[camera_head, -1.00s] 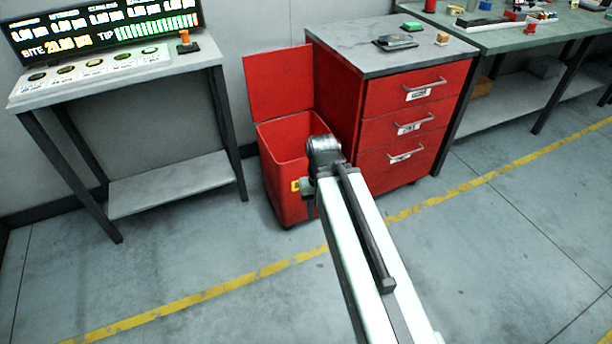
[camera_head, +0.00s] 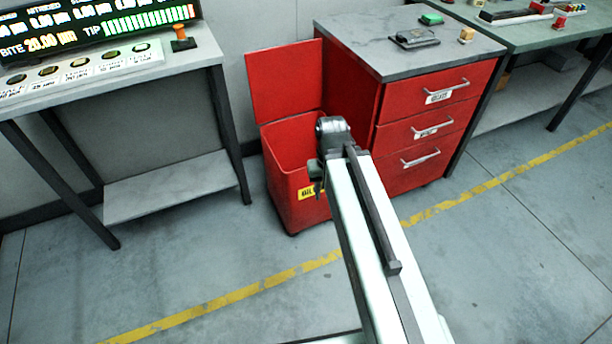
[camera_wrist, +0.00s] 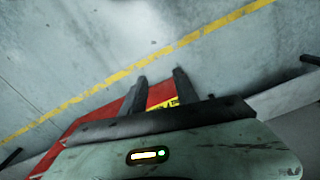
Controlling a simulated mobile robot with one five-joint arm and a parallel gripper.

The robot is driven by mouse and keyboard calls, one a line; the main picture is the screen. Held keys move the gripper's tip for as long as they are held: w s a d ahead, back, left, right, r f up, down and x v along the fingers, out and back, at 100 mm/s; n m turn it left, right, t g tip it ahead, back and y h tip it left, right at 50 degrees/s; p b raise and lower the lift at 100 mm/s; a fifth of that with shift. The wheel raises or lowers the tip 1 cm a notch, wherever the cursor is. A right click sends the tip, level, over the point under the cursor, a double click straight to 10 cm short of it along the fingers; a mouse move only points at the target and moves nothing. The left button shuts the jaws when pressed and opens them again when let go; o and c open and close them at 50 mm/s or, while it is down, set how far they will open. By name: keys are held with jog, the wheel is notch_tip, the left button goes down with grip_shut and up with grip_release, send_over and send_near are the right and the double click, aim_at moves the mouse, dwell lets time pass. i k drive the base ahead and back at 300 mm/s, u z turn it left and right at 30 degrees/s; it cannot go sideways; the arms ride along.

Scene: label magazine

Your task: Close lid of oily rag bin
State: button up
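The red oily rag bin (camera_head: 284,185) stands on the floor, left of the drawer cabinet. Its lid (camera_head: 284,82) is open and stands upright behind the bin's mouth. A yellow label (camera_head: 306,193) is on the bin's front. In the head view my gripper (camera_head: 318,176) is at the bin's front right, near the label, partly hidden by my arm. In the wrist view my gripper (camera_wrist: 160,78) has two dark fingers apart with nothing between them. Part of the red bin (camera_wrist: 160,92) and its yellow label (camera_wrist: 166,104) show behind them. I cannot tell whether the fingers touch the bin.
A red drawer cabinet (camera_head: 422,130) stands close to the bin's right. A grey display stand (camera_head: 170,187) with a lower shelf is at the left. A green workbench (camera_head: 540,35) is at the back right. The floor (camera_head: 240,250) in front is clear, with a yellow line.

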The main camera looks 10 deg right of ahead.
aim_at(286, 80)
jog(key=u, duration=0.4)
jog(key=k, duration=1.15)
jog(key=z, duration=0.15)
jog(key=i, duration=1.8)
jog(key=u, duration=0.3)
